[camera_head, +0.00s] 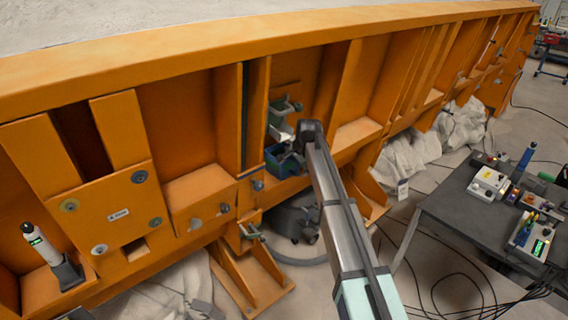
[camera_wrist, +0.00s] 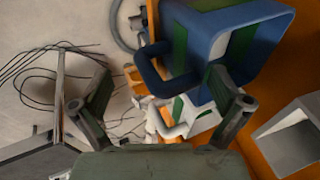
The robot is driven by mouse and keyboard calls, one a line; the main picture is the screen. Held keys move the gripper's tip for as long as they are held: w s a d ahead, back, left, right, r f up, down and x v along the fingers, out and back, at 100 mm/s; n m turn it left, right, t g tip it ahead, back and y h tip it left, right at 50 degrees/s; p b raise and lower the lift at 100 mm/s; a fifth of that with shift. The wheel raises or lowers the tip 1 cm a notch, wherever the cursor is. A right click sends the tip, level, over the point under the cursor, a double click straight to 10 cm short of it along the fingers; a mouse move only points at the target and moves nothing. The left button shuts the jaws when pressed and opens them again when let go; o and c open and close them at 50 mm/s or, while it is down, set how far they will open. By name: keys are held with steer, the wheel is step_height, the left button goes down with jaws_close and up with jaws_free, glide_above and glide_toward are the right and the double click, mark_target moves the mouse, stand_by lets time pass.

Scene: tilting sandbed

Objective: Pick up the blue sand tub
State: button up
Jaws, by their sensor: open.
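The blue sand tub (camera_wrist: 250,25) has green panels and a looped blue handle (camera_wrist: 150,70); it fills the upper right of the wrist view. In the head view the blue tub (camera_head: 281,163) sits in a bay of the orange frame, partly hidden by my arm's end. My gripper (camera_wrist: 160,82) is open and empty, its fingers spread either side of the handle. The right finger overlaps the tub's lower edge in the picture; I cannot tell if they touch. In the head view my gripper is mostly hidden at the arm's end.
A white tub with green parts (camera_wrist: 196,122) shows just below the blue one in the wrist view. The orange frame (camera_head: 120,75) runs around the bay. A dark table (camera_head: 465,215) with devices stands right, with loose cables on the floor.

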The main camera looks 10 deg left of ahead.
mark_target(294, 171)
steer(key=shift+p+x, duration=0.65)
steer(key=shift+x, duration=1.3)
steer(key=shift+d, duration=0.1)
jaws_close()
